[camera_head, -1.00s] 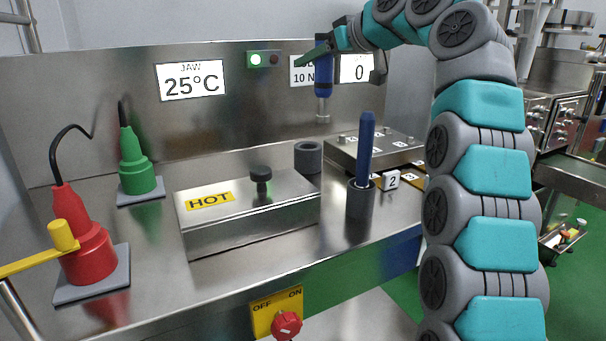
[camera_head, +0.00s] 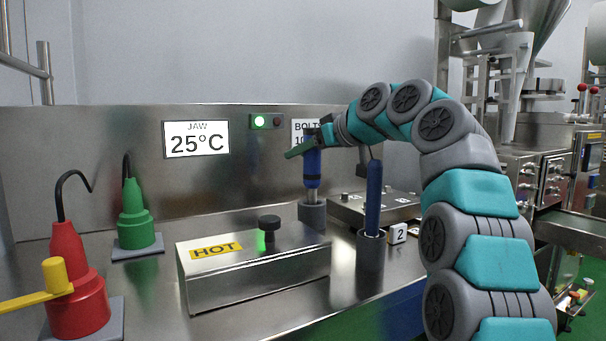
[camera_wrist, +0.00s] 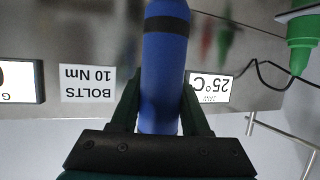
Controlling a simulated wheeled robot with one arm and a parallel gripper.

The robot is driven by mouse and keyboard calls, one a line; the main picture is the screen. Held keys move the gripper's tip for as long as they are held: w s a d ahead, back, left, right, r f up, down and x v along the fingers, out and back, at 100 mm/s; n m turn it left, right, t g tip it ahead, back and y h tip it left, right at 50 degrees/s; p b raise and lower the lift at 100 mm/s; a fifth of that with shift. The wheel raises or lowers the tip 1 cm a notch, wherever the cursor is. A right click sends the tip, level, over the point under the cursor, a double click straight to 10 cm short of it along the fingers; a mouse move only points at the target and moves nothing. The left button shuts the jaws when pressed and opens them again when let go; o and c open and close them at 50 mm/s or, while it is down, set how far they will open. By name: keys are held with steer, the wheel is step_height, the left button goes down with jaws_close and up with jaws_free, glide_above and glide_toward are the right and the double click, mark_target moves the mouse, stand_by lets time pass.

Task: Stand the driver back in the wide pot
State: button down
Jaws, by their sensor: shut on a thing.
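My gripper (camera_head: 311,146) is shut on the blue handle of a driver (camera_head: 312,169). The driver hangs upright below the fingers, with a black band and a grey metal shaft. The grey wide pot (camera_head: 312,215) stands at the back of the bench, directly under it. The lower end of the shaft is hidden at the pot's mouth; it seems to be inside, but how deep I cannot tell. In the wrist view the blue handle (camera_wrist: 166,70) sits between the dark green fingers; the pot is not visible there.
A second blue tool (camera_head: 373,200) stands in a narrower grey pot (camera_head: 370,262) to the front right. A metal HOT cover (camera_head: 255,275) with a black knob lies in front. A numbered plate (camera_head: 375,207) is right of the wide pot. Red (camera_head: 78,295) and green (camera_head: 135,220) plugs stand left.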

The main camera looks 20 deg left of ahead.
steer(key=shift+s+f+b, duration=0.1)
steer(key=shift+f+b, duration=0.55)
steer(key=shift+f, duration=0.95)
steer(key=shift+f, duration=0.15)
steer(key=shift+c, duration=1.9)
jaws_free()
steer(key=shift+r, duration=0.35)
steer(key=v, duration=1.2)
steer(key=shift+f, duration=0.15)
